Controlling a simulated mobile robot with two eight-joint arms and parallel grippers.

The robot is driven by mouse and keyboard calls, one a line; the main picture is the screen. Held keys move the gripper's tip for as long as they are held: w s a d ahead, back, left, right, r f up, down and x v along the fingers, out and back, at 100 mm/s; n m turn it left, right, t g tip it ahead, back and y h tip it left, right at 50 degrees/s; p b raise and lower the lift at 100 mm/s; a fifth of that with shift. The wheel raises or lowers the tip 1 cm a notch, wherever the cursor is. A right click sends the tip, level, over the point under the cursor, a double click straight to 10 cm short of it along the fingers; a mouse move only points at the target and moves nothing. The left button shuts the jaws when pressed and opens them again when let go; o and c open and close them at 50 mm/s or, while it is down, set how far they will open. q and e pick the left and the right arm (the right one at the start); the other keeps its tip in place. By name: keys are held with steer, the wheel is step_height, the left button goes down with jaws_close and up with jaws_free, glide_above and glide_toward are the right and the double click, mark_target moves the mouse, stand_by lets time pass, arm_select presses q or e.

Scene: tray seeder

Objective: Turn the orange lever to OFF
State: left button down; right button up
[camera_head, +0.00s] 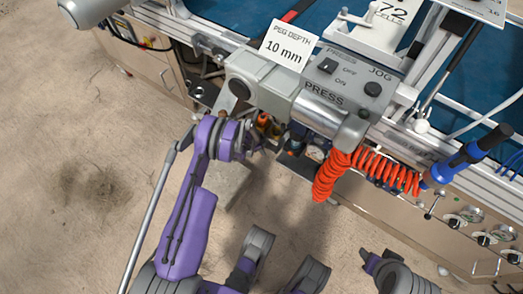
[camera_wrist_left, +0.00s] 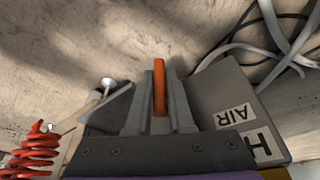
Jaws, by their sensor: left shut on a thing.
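The orange lever (camera_wrist_left: 160,88) stands upright between the two grey fingers of my left gripper (camera_wrist_left: 160,100) in the left wrist view. The fingers are shut on it, one on each side. In the head view my left gripper (camera_head: 257,137) is at the front of the machine, just below the grey press housing. A small orange piece (camera_head: 263,118) shows beside it there, partly hidden by the gripper and too small to read clearly.
A coiled red hose (camera_head: 370,168) hangs right of my left gripper; it also shows in the left wrist view (camera_wrist_left: 35,150). A grey box with an AIR label (camera_wrist_left: 234,116) is close to the fingers. The press housing (camera_head: 262,82) overhangs. Open floor lies left.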

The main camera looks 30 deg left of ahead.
arm_select(q)
steer(key=c, duration=1.1)
jaws_free()
steer(key=shift+d, duration=0.15)
steer(key=shift+r, duration=0.1)
step_height(320, 180, up, 10)
steer(key=p, duration=0.2)
steer(key=shift+p, duration=0.4)
